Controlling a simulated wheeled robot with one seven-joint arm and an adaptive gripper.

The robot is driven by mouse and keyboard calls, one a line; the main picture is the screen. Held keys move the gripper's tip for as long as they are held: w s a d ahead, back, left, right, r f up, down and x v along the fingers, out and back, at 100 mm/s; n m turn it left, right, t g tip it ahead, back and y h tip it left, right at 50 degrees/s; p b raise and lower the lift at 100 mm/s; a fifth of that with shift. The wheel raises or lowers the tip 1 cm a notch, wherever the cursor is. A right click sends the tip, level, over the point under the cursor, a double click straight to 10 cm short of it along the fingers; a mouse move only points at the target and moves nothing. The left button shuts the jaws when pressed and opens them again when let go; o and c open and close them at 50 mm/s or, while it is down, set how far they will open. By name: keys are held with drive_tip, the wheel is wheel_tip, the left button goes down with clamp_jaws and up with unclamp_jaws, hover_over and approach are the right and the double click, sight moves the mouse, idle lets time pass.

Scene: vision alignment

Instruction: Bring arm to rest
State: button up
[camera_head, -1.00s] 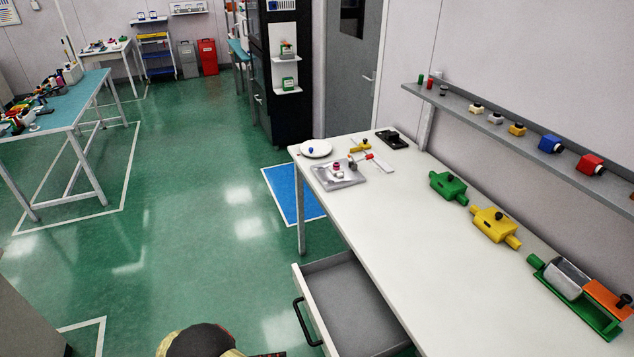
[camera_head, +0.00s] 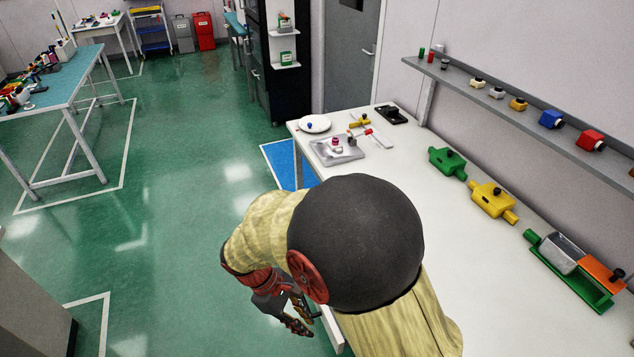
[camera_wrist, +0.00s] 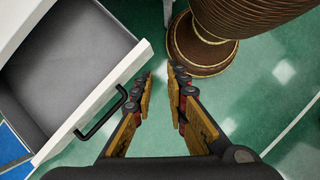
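My arm, with a large dark round joint and pale yellow sleeves, is raised in front of the bench in the head view. My gripper (camera_head: 299,318) hangs low at the bench's left side, over the floor. In the wrist view my gripper (camera_wrist: 164,74) has its two fingers apart, with green floor showing between the tips and nothing held. The pulled-out drawer (camera_wrist: 65,75) is empty where it shows, left of the fingers. Its black handle (camera_wrist: 103,115) is close to the left finger. In the head view my arm hides most of the drawer.
The white bench (camera_head: 465,270) carries a tray (camera_head: 337,152), a plate (camera_head: 314,124), a green part (camera_head: 447,162), a yellow part (camera_head: 492,199) and a green holder (camera_head: 575,275). A wall shelf (camera_head: 500,103) runs above. Open green floor (camera_head: 175,220) lies left.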

drive_tip(key=s+d+r+m+t+y, duration=0.2)
drive_tip(key=d+r+m, duration=0.5)
drive_tip(key=d+r, duration=0.4)
drive_tip(key=s+d+r+m+t+y, duration=0.3)
drive_tip(key=s+d+r+m+t, duration=0.2)
drive_tip(key=d+r, duration=0.6)
wheel_tip(320, 180, up, 3)
drive_tip(key=shift+s+d+r+m, duration=0.15)
drive_tip(key=shift+s+d+m, duration=0.05)
drive_tip(key=shift+s+m, duration=0.7)
drive_tip(key=shift+c, duration=0.5)
idle(0.4)
